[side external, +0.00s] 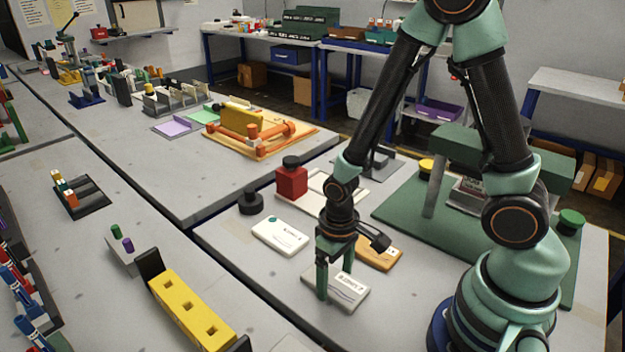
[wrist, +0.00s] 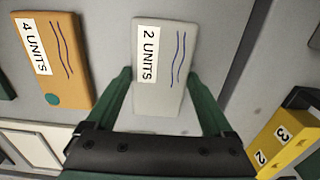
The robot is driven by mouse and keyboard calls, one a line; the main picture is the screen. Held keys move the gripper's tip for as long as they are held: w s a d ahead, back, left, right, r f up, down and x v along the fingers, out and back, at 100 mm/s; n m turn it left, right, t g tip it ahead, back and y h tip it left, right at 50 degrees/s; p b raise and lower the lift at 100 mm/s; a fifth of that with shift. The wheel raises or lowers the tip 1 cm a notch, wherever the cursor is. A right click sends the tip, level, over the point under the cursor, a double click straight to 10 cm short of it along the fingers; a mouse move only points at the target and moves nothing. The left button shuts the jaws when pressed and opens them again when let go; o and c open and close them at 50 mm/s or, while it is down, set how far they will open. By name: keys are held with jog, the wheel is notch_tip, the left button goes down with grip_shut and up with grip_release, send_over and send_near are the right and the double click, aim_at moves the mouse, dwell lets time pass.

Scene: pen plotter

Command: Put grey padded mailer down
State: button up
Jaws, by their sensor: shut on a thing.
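The grey padded mailer (side external: 348,290) lies flat, level with the table top at its front part; I cannot tell whether it touches the table or hangs just above it. In the wrist view the mailer (wrist: 160,70) has a white label reading "2 UNITS" and blue wavy lines. My gripper (side external: 335,283) points down over it, with one green finger on each side. In the wrist view my gripper (wrist: 165,100) has its fingers along the mailer's two long edges, shut on it. The far finger is partly hidden in the side view.
A tan mailer (wrist: 52,60) marked "4 UNITS" lies close beside it. A white mailer (side external: 280,236) with a green dot lies to the left. A red block (side external: 291,181) and a black knob (side external: 251,203) stand behind. A yellow holed block (side external: 190,308) is at front left.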

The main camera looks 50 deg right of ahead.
jog(key=o, duration=1.1)
notch_tip(320, 180, up, 12)
notch_tip(320, 180, up, 13)
jog(key=t, duration=0.6)
send_over(333, 281)
jog(key=d, duration=0.5)
jog(key=shift+w+a+f, duration=0.1)
jog(key=shift+w+f, duration=0.05)
jog(key=shift+w, duration=0.2)
